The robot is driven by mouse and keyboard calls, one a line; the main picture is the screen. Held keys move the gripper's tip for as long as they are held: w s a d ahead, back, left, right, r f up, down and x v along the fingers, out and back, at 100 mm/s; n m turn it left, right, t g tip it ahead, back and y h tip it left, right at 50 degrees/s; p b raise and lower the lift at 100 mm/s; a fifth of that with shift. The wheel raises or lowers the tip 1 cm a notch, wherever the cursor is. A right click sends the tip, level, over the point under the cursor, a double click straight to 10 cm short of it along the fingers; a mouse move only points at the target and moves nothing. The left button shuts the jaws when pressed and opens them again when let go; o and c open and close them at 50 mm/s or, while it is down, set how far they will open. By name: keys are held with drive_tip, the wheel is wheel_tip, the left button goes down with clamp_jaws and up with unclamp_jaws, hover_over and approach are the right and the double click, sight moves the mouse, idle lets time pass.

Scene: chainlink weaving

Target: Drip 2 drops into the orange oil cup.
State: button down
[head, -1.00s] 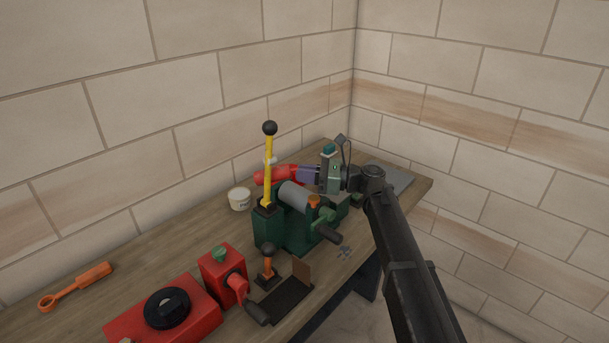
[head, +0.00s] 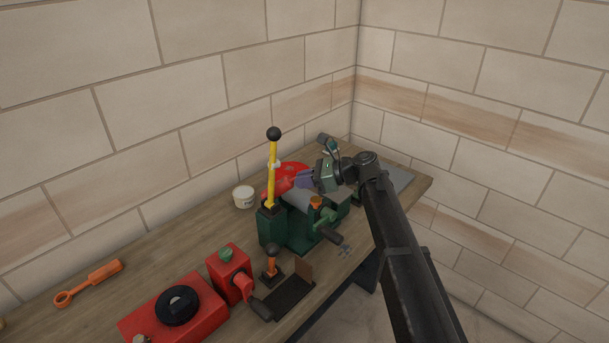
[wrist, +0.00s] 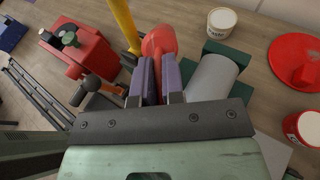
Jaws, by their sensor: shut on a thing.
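The orange oil cup (head: 316,201) sits on top of the green machine (head: 290,238), beside its grey roller (head: 298,198). I cannot make it out in the wrist view. My gripper (head: 304,180), with purple finger pads, is shut on a red oiler (head: 279,186), above and behind the roller in the head view. The wrist view shows the red oiler (wrist: 158,45) between the two pads (wrist: 154,80); its lower part is hidden by the gripper. Its tip and any drop are not visible.
A yellow lever (head: 271,175) with a black knob rises close left of the oiler. A white tub (head: 243,197) stands behind. A red disc (wrist: 296,58) and red tin (wrist: 304,130) lie right in the wrist view. A red box with a green cup (head: 227,254) stands front left.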

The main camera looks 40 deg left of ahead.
drive_tip(key=shift+r+p, duration=3.6)
drive_tip(key=shift+r, duration=0.05)
drive_tip(key=shift+f, duration=0.15)
drive_tip(key=shift+r+t+h+p, duration=0.4)
drive_tip(key=shift+p, duration=0.6)
drive_tip(key=t+h+p, duration=0.1)
drive_tip(key=h+p, duration=0.1)
drive_tip(key=p, duration=0.1)
drive_tip(key=t+h+p, duration=0.2)
drive_tip(key=h+p, duration=0.2)
drive_tip(key=shift+a+t+p, duration=0.1)
drive_tip(key=shift+t+p, duration=0.25)
drive_tip(key=shift+t, duration=0.05)
drive_tip(key=shift+f+t+h+p, duration=0.1)
drive_tip(key=shift+t+h+p, duration=0.25)
drive_tip(key=shift+h, duration=0.15)
drive_tip(key=shift+f, duration=0.3)
